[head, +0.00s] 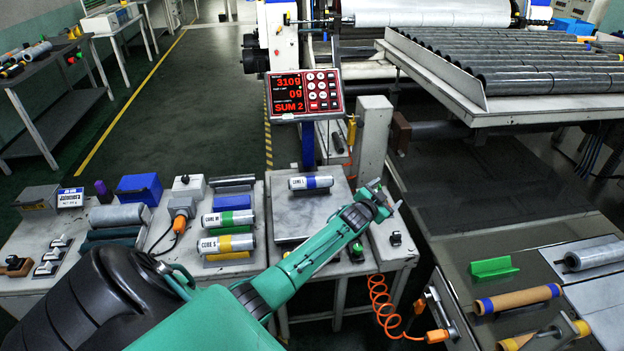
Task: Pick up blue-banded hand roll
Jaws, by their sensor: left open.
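A brown tube with blue bands at its ends (516,298) lies on the right-hand bench. A silvery roll with a blue band (311,182), marked CORE L, lies on the scale plate in the middle. I cannot tell from the picture which of the two is called the hand roll. My left gripper (384,198) is open and empty, at the right edge of the scale plate, right of the CORE L roll and apart from it. It is well left of the brown tube. My right gripper is not in view.
The scale display (305,94) stands behind the plate. Rolls with green (228,218) and yellow (227,243) bands lie left of it. A green block (494,269), a grey roll (594,255) and a yellow-banded tube (516,342) surround the brown tube. An orange coiled hose (381,300) hangs between benches.

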